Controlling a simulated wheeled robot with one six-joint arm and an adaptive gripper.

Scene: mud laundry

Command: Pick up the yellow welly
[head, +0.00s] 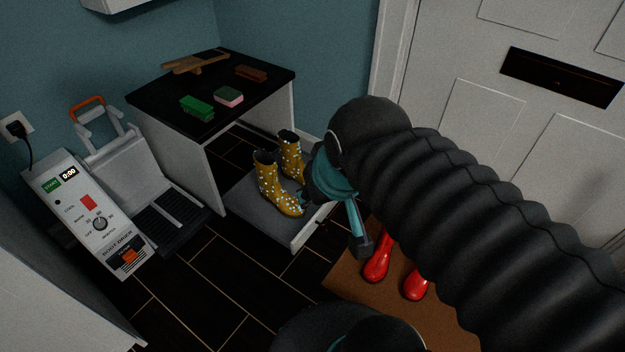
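A pair of yellow wellies with white dots stands upright on a grey low tray. The front yellow welly (273,185) has its toe pointing to the lower right. The rear yellow welly (290,155) is partly hidden behind it and by my arm. My gripper (333,222), teal with dark fingertips, is just right of the front welly. Its fingers are spread, with one near the welly's toe and the other over the tray's right side. I see nothing between them. Whether the near finger touches the welly I cannot tell.
The tray (245,208) has a raised front edge. Red wellies (378,266) stand on a brown mat (345,275), partly hidden by my arm. A black-topped bench (160,92) holds brushes and sponges.

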